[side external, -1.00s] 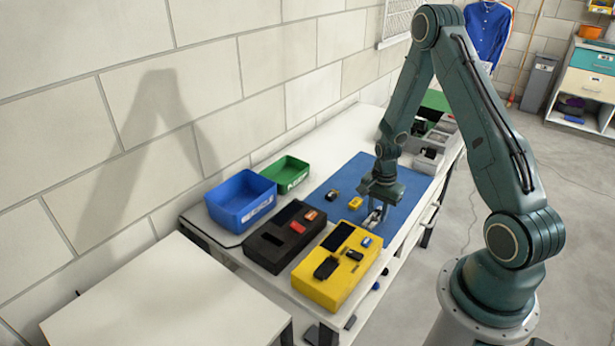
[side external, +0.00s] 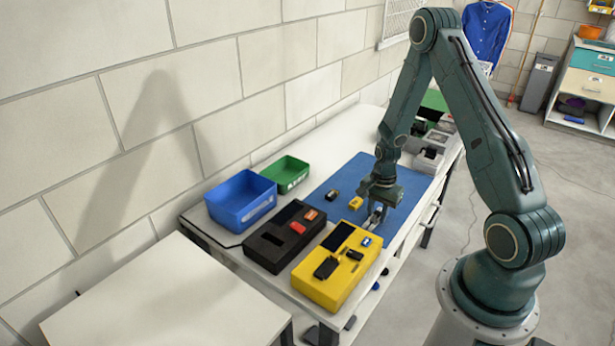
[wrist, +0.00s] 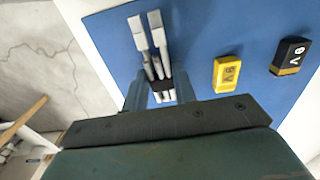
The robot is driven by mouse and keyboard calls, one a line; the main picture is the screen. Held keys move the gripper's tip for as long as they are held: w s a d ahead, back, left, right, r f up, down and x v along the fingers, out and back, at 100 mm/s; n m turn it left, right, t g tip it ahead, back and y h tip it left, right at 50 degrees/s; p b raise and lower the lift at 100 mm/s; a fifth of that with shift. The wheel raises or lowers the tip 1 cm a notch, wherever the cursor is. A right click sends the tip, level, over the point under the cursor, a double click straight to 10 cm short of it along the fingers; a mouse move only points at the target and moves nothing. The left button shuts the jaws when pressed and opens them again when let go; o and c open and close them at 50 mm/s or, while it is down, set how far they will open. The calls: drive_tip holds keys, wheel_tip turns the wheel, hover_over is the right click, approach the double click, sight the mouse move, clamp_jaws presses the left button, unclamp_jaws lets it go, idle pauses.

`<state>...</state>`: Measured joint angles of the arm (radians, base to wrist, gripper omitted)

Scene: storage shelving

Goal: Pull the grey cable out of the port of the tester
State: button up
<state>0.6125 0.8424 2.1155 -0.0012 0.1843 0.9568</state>
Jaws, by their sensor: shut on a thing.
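My gripper (side external: 376,217) points down at the near end of the blue mat, close beside the far right side of the yellow box (side external: 318,291). In the wrist view its two light grey fingers (wrist: 148,30) lie nearly together with a narrow gap. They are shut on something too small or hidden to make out. I cannot pick out the grey cable or its port. The yellow box and the black box (side external: 263,245) each carry a dark screen and small blocks. I cannot tell from the pictures which is the tester.
A blue bin (side external: 240,212) and a green bin (side external: 292,185) stand along the wall. On the blue mat (side external: 318,200) lie a yellow block (wrist: 227,73) and a black-and-yellow block (wrist: 290,57). Grey equipment (side external: 428,160) stands at the far end. The bench's long edge is close to my gripper.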

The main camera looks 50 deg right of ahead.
sight(377, 215)
drive_tip(key=shift+d+f, duration=0.1)
drive_tip(key=shift+f, duration=0.3)
drive_tip(key=shift+c, duration=0.2)
drive_tip(key=o, duration=1)
drive_tip(key=shift+o, duration=0.3)
drive_tip(key=shift+r, duration=0.2)
wheel_tip(377, 215, up, 14)
drive_tip(key=shift+f, duration=0.25)
drive_tip(key=shift+r, duration=0.1)
